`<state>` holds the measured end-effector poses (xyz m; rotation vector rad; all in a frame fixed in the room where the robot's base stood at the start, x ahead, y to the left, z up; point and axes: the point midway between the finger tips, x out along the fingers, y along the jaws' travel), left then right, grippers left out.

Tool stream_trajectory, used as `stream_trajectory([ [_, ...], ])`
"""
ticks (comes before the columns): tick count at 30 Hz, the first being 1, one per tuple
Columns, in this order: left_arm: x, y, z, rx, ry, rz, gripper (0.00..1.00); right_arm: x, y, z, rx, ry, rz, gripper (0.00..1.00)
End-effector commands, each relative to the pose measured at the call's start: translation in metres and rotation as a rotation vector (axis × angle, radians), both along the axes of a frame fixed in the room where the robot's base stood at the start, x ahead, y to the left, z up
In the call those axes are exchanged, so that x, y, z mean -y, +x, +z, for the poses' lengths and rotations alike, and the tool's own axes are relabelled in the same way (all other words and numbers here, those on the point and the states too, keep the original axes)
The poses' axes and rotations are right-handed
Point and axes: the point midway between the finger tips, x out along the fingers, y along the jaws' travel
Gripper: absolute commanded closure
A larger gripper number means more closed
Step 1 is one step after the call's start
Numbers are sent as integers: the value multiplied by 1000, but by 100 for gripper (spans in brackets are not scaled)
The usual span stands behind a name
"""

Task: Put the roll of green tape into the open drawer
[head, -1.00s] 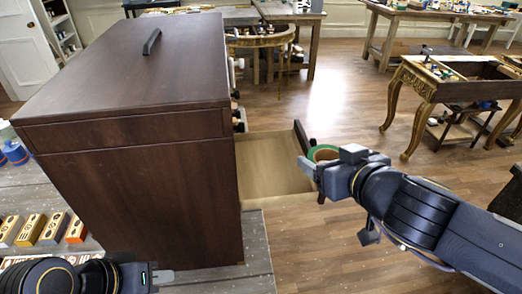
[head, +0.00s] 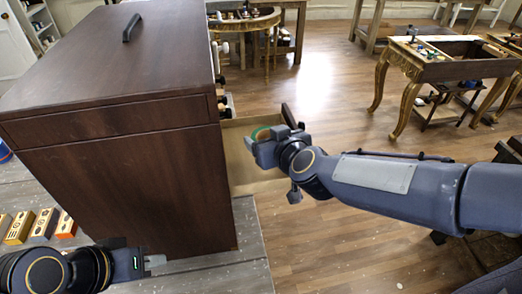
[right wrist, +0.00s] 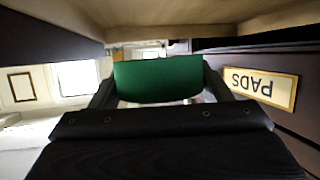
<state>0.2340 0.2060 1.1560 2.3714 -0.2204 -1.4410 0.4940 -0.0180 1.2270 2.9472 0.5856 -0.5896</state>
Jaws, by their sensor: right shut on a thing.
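The roll of green tape (head: 262,133) is held in my right gripper (head: 266,146), over the open drawer (head: 238,168). In the right wrist view the green tape (right wrist: 157,79) fills the gap between the two dark fingers of my right gripper (right wrist: 157,88). The drawer sticks out from the right side of the dark brown cabinet (head: 115,120), with its pale wooden inside showing. My right gripper hides part of the drawer and tape. I cannot tell the tape's exact height over the drawer floor. My left gripper (head: 154,262) is low at the left, in front of the cabinet, away from the tape.
A label reading PADS (right wrist: 262,87) appears upside down at the right of the wrist view. Several small boxes (head: 43,225) lie on the grey bench left of the cabinet. A gilt console (head: 440,68) stands at the right. Open wooden floor (head: 330,235) lies between.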

Motion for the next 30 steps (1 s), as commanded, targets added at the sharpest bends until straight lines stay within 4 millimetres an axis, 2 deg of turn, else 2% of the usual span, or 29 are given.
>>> stream_trajectory([
  [3,0,0,-5,0,0,0,82,-7,8,-15,-1,2,0,54],
  [7,0,0,-8,0,0,0,82,-12,12,-21,2,4,1,54],
  [10,0,0,-16,0,0,0,82,-17,17,-35,-1,3,0,54],
  [15,0,0,-26,0,0,0,82,-16,16,-56,1,4,0,54],
  [28,0,0,-29,0,0,0,82,-16,16,-61,2,5,1,54],
  [29,0,0,-28,0,0,0,82,-16,16,-61,1,4,1,28],
  [30,0,0,-27,0,0,0,82,-16,16,-60,1,4,1,22],
])
